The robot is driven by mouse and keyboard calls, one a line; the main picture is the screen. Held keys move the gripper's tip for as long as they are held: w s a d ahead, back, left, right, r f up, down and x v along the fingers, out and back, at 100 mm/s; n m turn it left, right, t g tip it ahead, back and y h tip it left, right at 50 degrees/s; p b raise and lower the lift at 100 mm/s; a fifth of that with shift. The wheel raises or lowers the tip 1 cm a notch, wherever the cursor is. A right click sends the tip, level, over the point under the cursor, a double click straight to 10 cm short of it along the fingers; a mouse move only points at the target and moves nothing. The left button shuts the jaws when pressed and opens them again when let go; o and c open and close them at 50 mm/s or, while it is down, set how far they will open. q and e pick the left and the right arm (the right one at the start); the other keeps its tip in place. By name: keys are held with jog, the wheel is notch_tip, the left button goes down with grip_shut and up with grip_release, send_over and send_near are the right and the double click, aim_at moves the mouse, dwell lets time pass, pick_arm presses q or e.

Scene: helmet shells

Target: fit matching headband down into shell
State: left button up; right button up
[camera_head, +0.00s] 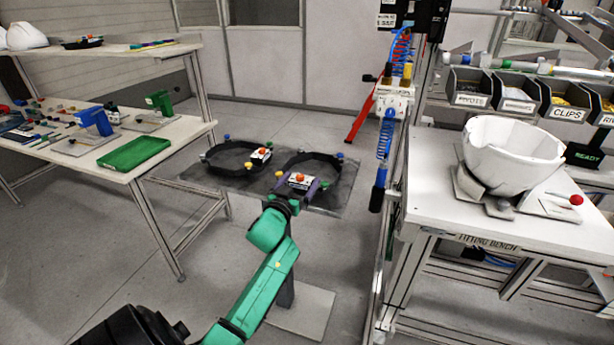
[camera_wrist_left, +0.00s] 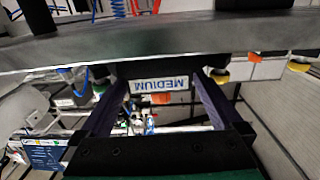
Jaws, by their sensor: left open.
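The white shell (camera_head: 513,152) rests open side up in a grey cradle on the fitting bench (camera_head: 432,187) at the right of the head view. Two black ring-shaped headbands lie on a dark grey stand top (camera_head: 337,203): a left headband (camera_head: 224,172) and a right headband (camera_head: 320,156). Each has coloured knobs and a labelled front block. My left gripper (camera_head: 298,184) is at the right headband's near side, its fingers open on either side of the block. In the left wrist view this block's label (camera_wrist_left: 158,85) reads MEDIUM, upside down, between the fingers (camera_wrist_left: 156,100). Finger contact cannot be told.
A side table (camera_head: 100,178) at the left carries a green tray (camera_head: 133,153) and small parts. Labelled bins (camera_head: 474,88) line the back of the fitting bench. A post with hanging blue tools (camera_head: 379,188) stands between the stand and the bench.

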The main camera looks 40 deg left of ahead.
pick_arm(q)
jog(key=shift+w+f, duration=0.1)
jog(key=shift+w, duration=0.1)
jog(key=shift+s, duration=0.15)
jog(key=c, duration=1.2)
jog(key=shift+r, duration=0.2)
